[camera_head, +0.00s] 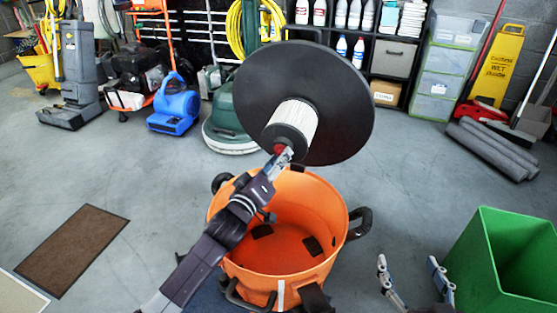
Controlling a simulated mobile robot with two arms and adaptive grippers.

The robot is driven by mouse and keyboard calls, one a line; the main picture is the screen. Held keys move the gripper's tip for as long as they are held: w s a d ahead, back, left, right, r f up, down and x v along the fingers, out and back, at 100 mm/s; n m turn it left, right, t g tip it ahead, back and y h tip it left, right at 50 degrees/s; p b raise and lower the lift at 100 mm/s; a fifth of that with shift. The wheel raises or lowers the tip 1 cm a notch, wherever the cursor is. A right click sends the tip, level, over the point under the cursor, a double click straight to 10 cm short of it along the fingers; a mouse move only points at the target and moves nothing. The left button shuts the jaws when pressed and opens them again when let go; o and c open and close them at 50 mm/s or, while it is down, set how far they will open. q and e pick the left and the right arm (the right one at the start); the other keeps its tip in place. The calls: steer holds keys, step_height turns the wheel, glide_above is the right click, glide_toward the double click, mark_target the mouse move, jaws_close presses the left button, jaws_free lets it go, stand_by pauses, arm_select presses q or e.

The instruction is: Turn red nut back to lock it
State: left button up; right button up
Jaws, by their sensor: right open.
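The red nut (279,149) sits at the near end of the white pleated filter (294,121). The filter sticks out from the black round lid (258,88), which is tilted up on its side above the orange drum (330,195). My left gripper (282,157) is at the nut and appears shut on it, covering part of it; the exact finger contact is small and hard to see. My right gripper (407,262) is open and empty at the lower right, between the drum and the green bin.
The open orange drum stands below the lid, with black side handles. A green bin (470,245) is at the right. A brown mat (72,248) lies at the left. A blue blower (174,106), a green floor machine (222,125) and shelves stand behind. Grey floor is clear between.

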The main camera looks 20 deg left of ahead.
arm_select(q)
jaws_close()
